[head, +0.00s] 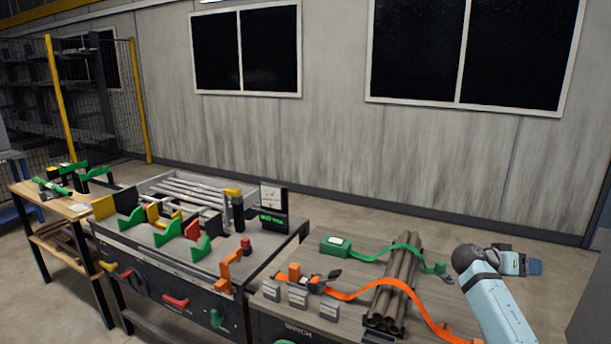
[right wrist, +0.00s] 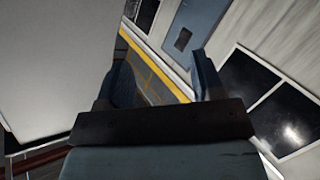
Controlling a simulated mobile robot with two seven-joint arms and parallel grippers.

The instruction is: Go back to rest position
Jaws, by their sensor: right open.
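My right gripper (head: 534,267) is at the right of the head view, raised at the end of my light blue arm, to the right of the workbench and its pipe bundle. In the right wrist view its two blue fingers (right wrist: 158,85) stand apart with nothing between them. Beyond them are a floor with yellow lines and a blue door (right wrist: 197,35). My left gripper does not show in the head view.
A wooden-topped bench (head: 345,262) holds a bundle of brown pipes (head: 396,280), an orange strap (head: 375,284) and a green strap (head: 385,250). Left of it stands a dark bench (head: 180,265) with green and red brackets. A wooden table (head: 45,205) is at far left.

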